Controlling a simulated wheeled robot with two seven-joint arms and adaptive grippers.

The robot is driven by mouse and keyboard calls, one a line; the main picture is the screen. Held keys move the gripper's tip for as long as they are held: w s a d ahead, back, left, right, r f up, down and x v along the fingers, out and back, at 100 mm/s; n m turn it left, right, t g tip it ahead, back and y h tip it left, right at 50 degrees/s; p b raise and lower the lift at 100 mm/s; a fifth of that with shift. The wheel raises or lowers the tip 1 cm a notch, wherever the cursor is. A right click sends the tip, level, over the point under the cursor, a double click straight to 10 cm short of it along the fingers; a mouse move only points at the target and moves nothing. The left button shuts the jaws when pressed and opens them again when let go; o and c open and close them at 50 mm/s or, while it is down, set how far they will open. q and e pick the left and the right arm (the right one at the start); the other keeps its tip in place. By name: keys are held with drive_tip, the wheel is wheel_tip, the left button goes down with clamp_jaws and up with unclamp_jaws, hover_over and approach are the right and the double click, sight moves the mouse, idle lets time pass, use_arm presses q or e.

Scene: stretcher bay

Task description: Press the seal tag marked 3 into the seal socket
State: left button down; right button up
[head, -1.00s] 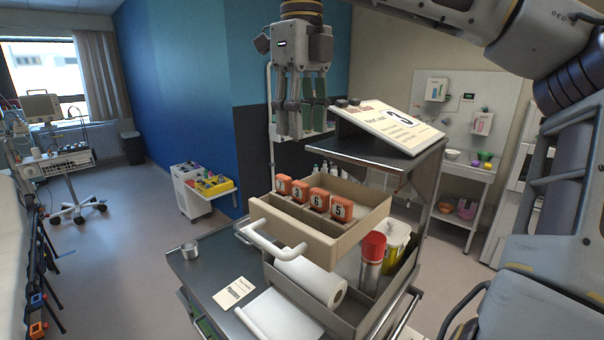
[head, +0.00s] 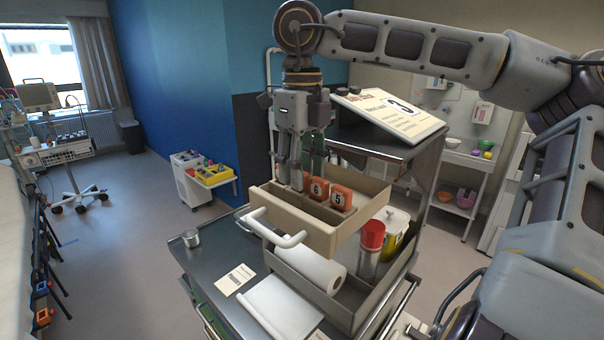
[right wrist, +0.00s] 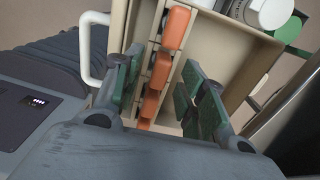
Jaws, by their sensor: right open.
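Orange seal tags stand in a row in the open beige drawer (head: 292,225). In the head view, the tags marked 6 (head: 319,188) and 5 (head: 341,198) show clearly. The tag marked 3 is hidden behind my right gripper (head: 291,182), which points down at the row's left part. In the right wrist view, the row of orange tags (right wrist: 175,28) lies between the open, green-padded fingers (right wrist: 163,78); no numbers are readable there. I cannot make out the seal socket. My left gripper is not in view.
Below the drawer are a paper roll (head: 318,267), a red-capped can (head: 370,248) and a yellow-and-white container (head: 393,228). A metal cup (head: 191,238) and a card (head: 235,279) lie on the cart top.

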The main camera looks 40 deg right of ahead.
drive_tip(key=shift+f, duration=0.75)
drive_tip(key=shift+c, duration=0.3)
clamp_jaws()
drive_tip(key=c, duration=0.7)
unclamp_jaws()
clamp_jaws()
drive_tip(key=shift+r, duration=0.25)
